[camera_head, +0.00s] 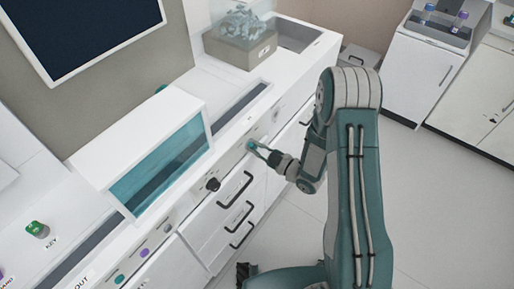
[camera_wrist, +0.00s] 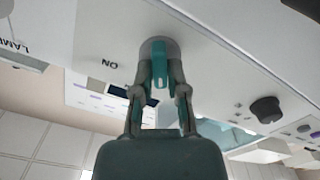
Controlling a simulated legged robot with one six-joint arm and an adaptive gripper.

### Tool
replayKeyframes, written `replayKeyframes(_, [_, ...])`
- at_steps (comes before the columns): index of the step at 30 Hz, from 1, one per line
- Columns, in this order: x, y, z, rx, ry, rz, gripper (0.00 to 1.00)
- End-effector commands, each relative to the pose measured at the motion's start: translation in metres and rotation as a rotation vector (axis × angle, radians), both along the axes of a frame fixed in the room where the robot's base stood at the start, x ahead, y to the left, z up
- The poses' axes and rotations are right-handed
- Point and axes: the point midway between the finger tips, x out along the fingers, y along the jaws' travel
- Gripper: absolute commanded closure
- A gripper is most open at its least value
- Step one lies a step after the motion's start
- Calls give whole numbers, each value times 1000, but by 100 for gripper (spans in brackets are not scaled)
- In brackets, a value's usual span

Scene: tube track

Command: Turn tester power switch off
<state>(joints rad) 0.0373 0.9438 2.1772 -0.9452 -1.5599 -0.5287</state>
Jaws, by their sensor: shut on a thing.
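The power switch is a round grey dial with a teal lever (camera_wrist: 159,60) on the white front panel of the bench. An upside-down "ON" label is on the panel just left of it in the wrist view. My gripper (camera_wrist: 159,82) is shut on the switch lever, with one finger on each side of it. In the head view my gripper (camera_head: 257,148) reaches the panel above the drawers, and the switch is small and partly hidden there by the fingers. I cannot tell the lever's exact setting.
A black knob (camera_head: 212,184) is on the same panel to the left, and several drawers with black handles (camera_head: 235,189) lie below. A white box with a teal window (camera_head: 160,170) stands on the bench. The floor (camera_head: 440,200) at right is clear.

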Motion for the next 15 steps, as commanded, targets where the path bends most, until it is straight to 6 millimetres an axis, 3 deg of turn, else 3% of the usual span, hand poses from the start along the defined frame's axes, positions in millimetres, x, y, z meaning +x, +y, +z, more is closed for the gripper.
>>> replayKeyframes(15, [-1,0,-4,-152,-179,0,100])
